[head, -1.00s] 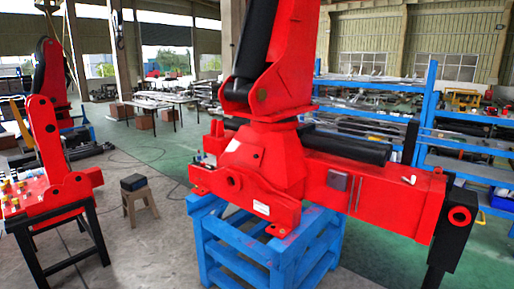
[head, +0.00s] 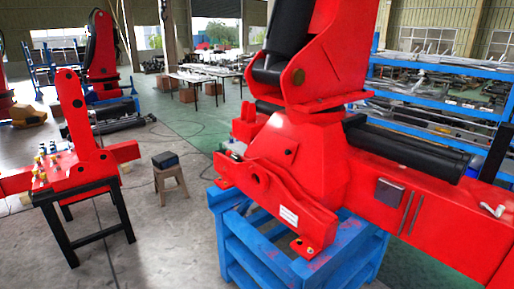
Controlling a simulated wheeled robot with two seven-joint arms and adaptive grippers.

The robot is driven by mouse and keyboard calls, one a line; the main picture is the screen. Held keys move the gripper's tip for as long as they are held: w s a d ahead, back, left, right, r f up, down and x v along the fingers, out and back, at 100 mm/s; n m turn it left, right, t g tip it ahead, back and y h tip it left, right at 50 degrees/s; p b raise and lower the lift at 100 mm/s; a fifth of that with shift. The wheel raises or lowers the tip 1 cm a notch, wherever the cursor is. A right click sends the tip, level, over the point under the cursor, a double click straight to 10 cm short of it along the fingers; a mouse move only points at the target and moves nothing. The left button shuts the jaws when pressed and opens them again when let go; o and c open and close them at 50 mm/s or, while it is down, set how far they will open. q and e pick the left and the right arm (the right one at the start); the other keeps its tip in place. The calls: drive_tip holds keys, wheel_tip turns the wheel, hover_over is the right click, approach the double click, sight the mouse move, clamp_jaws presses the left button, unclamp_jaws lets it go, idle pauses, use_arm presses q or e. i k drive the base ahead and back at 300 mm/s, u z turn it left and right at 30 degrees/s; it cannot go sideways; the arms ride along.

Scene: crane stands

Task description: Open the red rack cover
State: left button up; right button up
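A large red crane assembly (head: 300,160) rests on a blue stand (head: 300,250), with black cylinders on it and a small grey box (head: 389,192) on the front of its beam. A smaller red unit (head: 75,165) with an upright arm and several small fittings sits on a black-legged stand (head: 90,237) at the left. I cannot tell which red part is the rack cover, or whether it is open or shut. Neither of my grippers shows in the head view.
A wooden stool (head: 168,180) with a dark box on top stands between the two stands. Blue shelving (head: 440,85) with metal parts is behind the crane on the right. Tables (head: 205,78) stand farther back. Grey floor between the stands is mostly clear.

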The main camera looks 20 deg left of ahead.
sight(284, 149)
drive_tip(key=u, duration=0.8)
drive_tip(key=i, duration=1.2)
drive_tip(key=z, duration=0.15)
